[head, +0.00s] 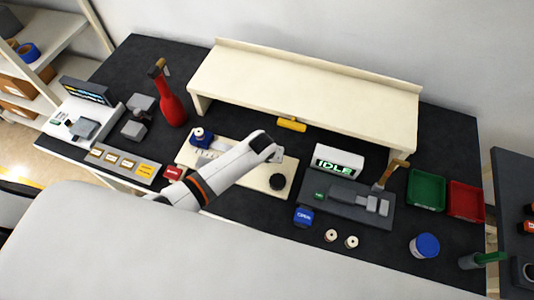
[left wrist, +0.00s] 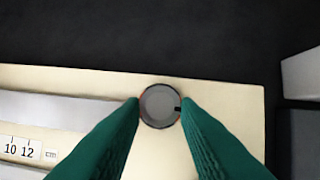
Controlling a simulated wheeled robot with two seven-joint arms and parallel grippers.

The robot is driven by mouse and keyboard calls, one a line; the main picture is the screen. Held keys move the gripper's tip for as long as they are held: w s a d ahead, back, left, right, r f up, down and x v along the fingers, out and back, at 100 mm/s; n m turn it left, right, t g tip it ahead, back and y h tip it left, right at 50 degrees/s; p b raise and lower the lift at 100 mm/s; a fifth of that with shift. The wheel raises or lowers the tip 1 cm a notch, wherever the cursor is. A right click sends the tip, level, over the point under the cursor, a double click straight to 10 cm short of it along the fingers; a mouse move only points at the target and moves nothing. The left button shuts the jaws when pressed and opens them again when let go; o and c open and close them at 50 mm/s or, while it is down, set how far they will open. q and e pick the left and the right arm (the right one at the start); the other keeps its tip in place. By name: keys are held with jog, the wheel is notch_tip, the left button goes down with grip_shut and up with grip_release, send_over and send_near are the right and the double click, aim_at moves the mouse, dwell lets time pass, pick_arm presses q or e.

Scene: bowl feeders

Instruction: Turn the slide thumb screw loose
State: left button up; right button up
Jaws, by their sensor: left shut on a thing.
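The slide thumb screw (left wrist: 160,105) shows in the left wrist view as a round grey knob with a dark rim and a dark mark at its right. It sits near the far edge of a cream board (left wrist: 222,92). My left gripper (left wrist: 160,108), with green fingers, is shut on it, one fingertip on each side. In the head view my left gripper (head: 275,156) is over the right part of the cream board (head: 246,182) and hides the screw. A scale (left wrist: 25,150) marked 10, 12 and cm lies left of the screw. My right gripper is not in view.
A black knob (head: 277,182) stands at the board's front right, and a blue piece (head: 202,137) at its left end. A cream shelf (head: 300,85) stands behind. An IDLE display (head: 338,160) stands to the right. A red bottle (head: 172,107) stands to the left.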

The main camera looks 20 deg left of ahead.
pick_arm(q)
jog(key=shift+r, duration=0.1)
jog(key=o, duration=1)
jog(key=shift+c, duration=0.2)
jog(key=b+v, duration=0.1)
jog(key=v, duration=1.1)
